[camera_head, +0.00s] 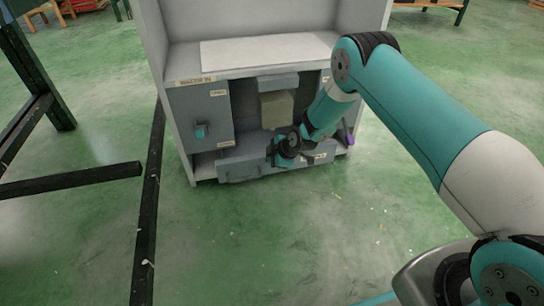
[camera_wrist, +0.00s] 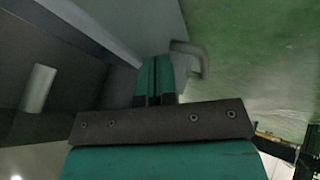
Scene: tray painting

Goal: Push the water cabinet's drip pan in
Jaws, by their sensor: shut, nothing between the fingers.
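The water cabinet (camera_head: 174,120) is a grey-white open-fronted unit standing on the green floor. Its drip pan (camera_head: 238,170) is the low, wide grey drawer at the bottom, and its front sticks out a little. My gripper (camera_head: 272,154) is at the middle of the drip pan's front, partly hiding it. In the wrist view my gripper's teal fingers (camera_wrist: 154,80) are shut together with nothing between them. Their tips are close to a grey panel (camera_wrist: 125,25), and a grey bracket-like handle (camera_wrist: 195,58) is just right of them. I cannot tell whether the fingers touch the panel.
A grey door (camera_head: 203,112) with a teal knob is at the cabinet's left. A beige box (camera_head: 277,109) sits in the middle opening. A purple item (camera_head: 349,137) is at the right side. A dark metal frame (camera_head: 150,205) stands left. The floor in front is clear.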

